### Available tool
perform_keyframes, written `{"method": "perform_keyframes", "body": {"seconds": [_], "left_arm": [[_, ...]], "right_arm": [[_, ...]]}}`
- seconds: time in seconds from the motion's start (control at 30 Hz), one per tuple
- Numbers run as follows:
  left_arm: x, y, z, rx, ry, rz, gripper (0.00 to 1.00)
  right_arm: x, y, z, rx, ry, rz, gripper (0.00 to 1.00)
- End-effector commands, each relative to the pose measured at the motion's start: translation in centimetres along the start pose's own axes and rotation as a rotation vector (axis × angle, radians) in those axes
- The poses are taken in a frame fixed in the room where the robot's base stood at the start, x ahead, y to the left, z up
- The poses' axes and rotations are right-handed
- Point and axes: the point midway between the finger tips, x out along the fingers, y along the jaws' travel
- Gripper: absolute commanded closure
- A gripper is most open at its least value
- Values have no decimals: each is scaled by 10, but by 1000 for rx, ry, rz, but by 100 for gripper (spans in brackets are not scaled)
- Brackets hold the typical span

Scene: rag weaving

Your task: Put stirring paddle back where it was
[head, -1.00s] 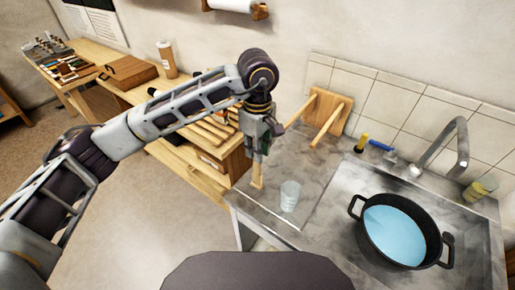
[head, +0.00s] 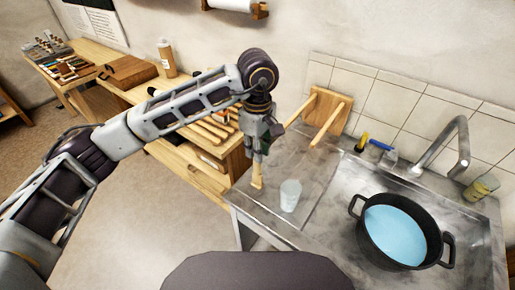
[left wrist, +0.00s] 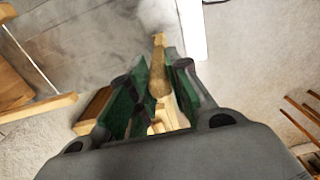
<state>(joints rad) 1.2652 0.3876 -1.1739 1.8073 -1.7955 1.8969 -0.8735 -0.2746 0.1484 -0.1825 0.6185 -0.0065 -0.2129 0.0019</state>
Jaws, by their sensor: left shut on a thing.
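The stirring paddle (head: 257,174) is a pale wooden piece hanging upright below my left gripper (head: 262,146) in the head view. Its lower end is at the left part of the grey counter, beside a clear cup; I cannot tell whether it touches the surface. In the left wrist view the paddle (left wrist: 158,70) lies between the green-padded fingers of my left gripper (left wrist: 155,95), which is shut on it. Part of the paddle is hidden by the fingers. My right gripper is not in view.
The clear cup (head: 290,195) stands just right of the paddle. A wooden peg rack (head: 328,108) stands behind on the counter (head: 285,155). A black pot (head: 402,233) with blue liquid sits in the sink area, near the faucet (head: 445,145). A wooden bench (head: 185,160) is at left.

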Motion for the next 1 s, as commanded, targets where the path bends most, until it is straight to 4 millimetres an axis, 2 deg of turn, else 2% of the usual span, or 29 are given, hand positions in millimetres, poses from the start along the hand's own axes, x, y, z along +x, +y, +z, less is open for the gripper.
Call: {"method": "perform_keyframes", "body": {"seconds": [0.6, 0.63, 0.8, 1.0], "left_arm": [[5, 0, 0, 0, 0, 0, 100], [5, 0, 0, 0, 0, 0, 78], [4, 0, 0, 0, 0, 0, 56], [4, 0, 0, 0, 0, 0, 56]], "right_arm": [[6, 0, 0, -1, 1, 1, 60], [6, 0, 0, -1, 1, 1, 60], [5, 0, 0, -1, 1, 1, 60], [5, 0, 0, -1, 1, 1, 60]]}}
